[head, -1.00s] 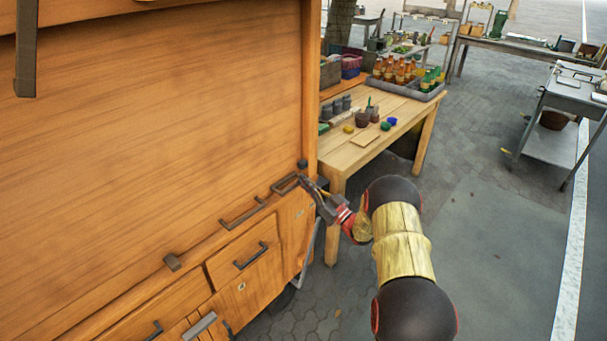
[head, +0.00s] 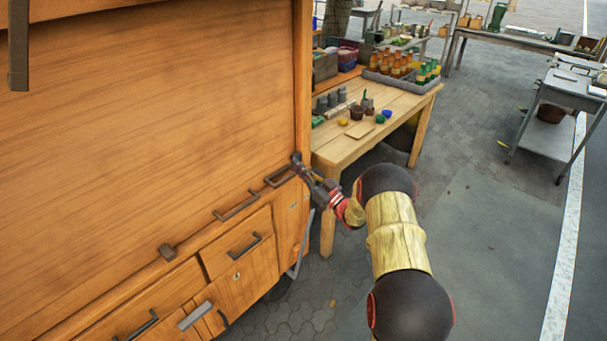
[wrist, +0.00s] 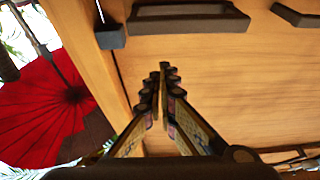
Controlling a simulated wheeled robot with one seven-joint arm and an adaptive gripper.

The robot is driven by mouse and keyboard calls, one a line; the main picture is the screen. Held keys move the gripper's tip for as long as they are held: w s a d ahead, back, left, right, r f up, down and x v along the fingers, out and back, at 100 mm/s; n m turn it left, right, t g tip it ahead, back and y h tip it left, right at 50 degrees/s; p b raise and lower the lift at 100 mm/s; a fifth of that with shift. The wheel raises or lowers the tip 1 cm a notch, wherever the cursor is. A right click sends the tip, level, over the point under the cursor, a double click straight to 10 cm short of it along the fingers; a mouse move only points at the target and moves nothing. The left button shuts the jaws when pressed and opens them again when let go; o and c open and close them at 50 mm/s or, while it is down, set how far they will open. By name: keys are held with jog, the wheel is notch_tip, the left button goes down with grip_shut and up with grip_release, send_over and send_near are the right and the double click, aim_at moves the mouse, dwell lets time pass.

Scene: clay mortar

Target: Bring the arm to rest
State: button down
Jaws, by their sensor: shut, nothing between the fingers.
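My gripper (head: 298,160) is at the right end of the big orange wooden cabinet (head: 150,120), by a dark bracket-shaped handle (head: 281,177). In the wrist view my gripper (wrist: 165,68) points at the wooden panel (wrist: 220,80), its fingertips together with nothing between them. In that view the dark handle (wrist: 190,18) lies beyond the fingertips, with a gap in the picture between them. I cannot tell whether the fingers touch the wood.
A wooden table (head: 345,148) with small pots, a yellow lump and a bottle crate (head: 398,82) stands behind my arm. A grey metal cart (head: 570,90) is at right. The paved floor (head: 490,230) right of my arm is clear. A red parasol (wrist: 45,110) shows at left.

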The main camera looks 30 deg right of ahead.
jog(key=p+v, duration=0.3)
jog(key=v, duration=0.7)
jog(key=d+f+m+g+h, duration=0.2)
jog(key=d+f+h, duration=0.1)
jog(key=f, duration=0.4)
jog(key=d+f+m+g+h, duration=0.1)
jog(key=d+f+g+h, duration=0.15)
jog(key=f, duration=0.45)
jog(key=s+d+f+m+g+h, duration=0.2)
jog(key=s+d+f+g+h, duration=0.2)
jog(key=s+g, duration=0.3)
jog(key=s+a+r+m+g+y, duration=0.15)
jog(key=s+a+r+g, duration=0.55)
jog(key=s+a+r, duration=2.2)
jog(key=s+a+r+n+t, duration=0.2)
jog(key=a+r, duration=0.3)
jog(key=r, duration=0.4)
jog(key=shift+s+a+t+y, duration=0.15)
jog(key=shift+s+t+y, duration=0.15)
jog(key=shift+s+t, duration=0.5)
